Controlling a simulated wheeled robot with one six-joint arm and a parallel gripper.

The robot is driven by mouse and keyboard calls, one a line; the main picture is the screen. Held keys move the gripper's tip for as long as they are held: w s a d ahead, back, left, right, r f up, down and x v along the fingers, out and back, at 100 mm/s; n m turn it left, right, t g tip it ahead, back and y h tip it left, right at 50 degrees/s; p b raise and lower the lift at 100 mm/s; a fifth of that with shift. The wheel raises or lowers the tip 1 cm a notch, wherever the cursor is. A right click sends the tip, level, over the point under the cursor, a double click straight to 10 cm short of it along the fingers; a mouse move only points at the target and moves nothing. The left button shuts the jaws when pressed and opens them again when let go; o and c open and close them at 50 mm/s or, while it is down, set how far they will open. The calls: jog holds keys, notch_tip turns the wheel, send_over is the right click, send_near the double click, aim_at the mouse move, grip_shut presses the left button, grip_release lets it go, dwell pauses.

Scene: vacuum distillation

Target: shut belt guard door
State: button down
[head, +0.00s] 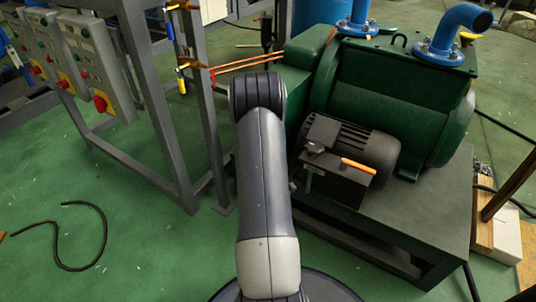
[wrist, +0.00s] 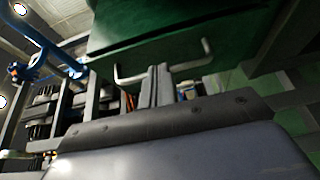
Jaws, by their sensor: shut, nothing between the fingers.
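The belt guard is most likely the dark green housing (head: 296,82) at the left end of the pump in the head view, partly hidden by my arm. In the wrist view a green panel (wrist: 150,28), apparently its door, fills the top. A pale U-shaped handle (wrist: 195,61) sits at the panel's lower edge. My gripper (wrist: 156,84) is shut and empty, its fingers in front of the middle of the handle. I cannot tell whether they touch it. How far the door stands open is not clear. In the head view my arm hides the gripper.
A black motor (head: 352,145) with an orange-handled box stands right of my arm, on the pump's dark base (head: 425,215). A grey metal frame (head: 160,120) with control boxes (head: 95,70) stands at left. A black hose (head: 100,235) lies on the open green floor.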

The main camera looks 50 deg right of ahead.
jog(key=s+p, duration=0.1)
jog(key=s, duration=0.8)
jog(key=w+a+m+g+h+p, duration=0.2)
jog(key=w+a+m+g, duration=0.3)
jog(key=w+a, duration=0.65)
jog(key=w+d+n+b, duration=0.1)
jog(key=d+b, duration=0.4)
jog(key=d, duration=0.7)
jog(key=shift+w+r+g, duration=0.25)
jog(key=shift+w+g, duration=0.05)
jog(key=shift+w, duration=0.3)
jog(key=shift+d, duration=0.1)
jog(key=shift+s+d+p, duration=0.3)
jog(key=shift+s+d, duration=0.05)
jog(key=shift+d, duration=0.5)
